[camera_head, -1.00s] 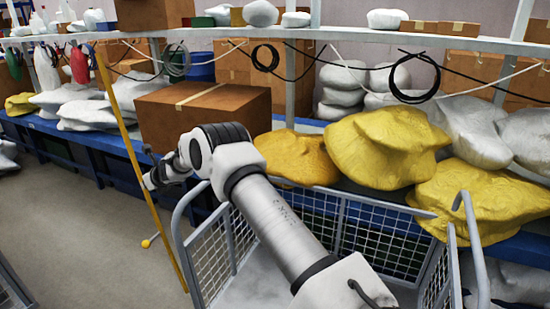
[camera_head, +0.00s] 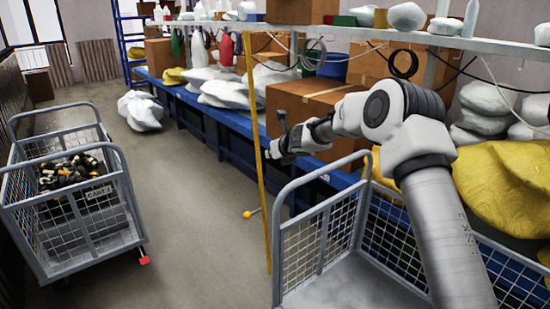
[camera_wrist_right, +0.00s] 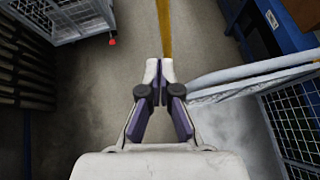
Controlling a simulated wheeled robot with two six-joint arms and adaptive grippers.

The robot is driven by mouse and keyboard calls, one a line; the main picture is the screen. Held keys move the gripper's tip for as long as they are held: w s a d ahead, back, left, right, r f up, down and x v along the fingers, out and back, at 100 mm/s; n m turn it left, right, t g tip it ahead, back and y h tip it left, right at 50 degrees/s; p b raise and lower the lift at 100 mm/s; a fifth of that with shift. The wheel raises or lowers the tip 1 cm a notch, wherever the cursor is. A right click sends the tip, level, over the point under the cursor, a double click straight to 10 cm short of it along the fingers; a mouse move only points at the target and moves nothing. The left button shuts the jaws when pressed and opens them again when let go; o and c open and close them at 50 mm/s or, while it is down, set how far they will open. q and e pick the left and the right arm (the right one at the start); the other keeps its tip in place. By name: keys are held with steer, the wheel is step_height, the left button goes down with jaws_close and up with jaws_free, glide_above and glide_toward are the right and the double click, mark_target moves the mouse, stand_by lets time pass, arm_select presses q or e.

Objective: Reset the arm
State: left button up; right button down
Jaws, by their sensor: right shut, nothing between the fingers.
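My right arm (camera_head: 440,210) comes up from the lower right of the head view and reaches left, with the right gripper (camera_head: 279,146) at its end. The gripper is small there, close beside a thin yellow pole (camera_head: 254,120) in the picture. In the right wrist view the gripper (camera_wrist_right: 160,68) is shut and empty. Its two fingertips meet over the grey floor, and the yellow pole (camera_wrist_right: 164,28) shows straight beyond them. I cannot tell whether they touch. My left gripper is not in view.
An empty mesh cart (camera_head: 335,283) stands under my right arm. Another cart (camera_head: 130,215) with dark parts stands at left. A blue bench (camera_head: 232,118) holds a cardboard box (camera_head: 305,98) and sacks. Grey floor (camera_head: 185,200) lies open between.

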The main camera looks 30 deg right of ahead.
steer(key=s+a+f+g+y, duration=0.15)
steer(key=s+a+f, duration=0.25)
steer(key=f, duration=0.5)
steer(key=s+a+f+g+h, duration=0.1)
steer(key=s+a+f+g, duration=0.3)
steer(key=f, duration=0.6)
steer(key=s+a+f+m+g+y, duration=0.1)
steer(key=s+a+f+m, duration=0.1)
steer(key=s+a+f, duration=0.45)
steer(key=s+a+f+m+g+y, duration=0.15)
steer(key=s+a+f, duration=0.25)
steer(key=s+f, duration=0.4)
steer(key=s+a+f+m+g, duration=0.25)
steer(key=s+m, duration=0.35)
steer(key=s, duration=0.5)
steer(key=s+a+f+m+g, duration=0.1)
steer(key=s+a+f+m, duration=0.25)
steer(key=s+m, duration=0.55)
steer(key=s+d+r+m+h, duration=0.2)
steer(key=s+m, duration=0.8)
steer(key=m, duration=0.6)
steer(key=shift+s+d+r+m, duration=0.15)
steer(key=shift+d+r+m, duration=0.2)
steer(key=shift+d+r, duration=0.15)
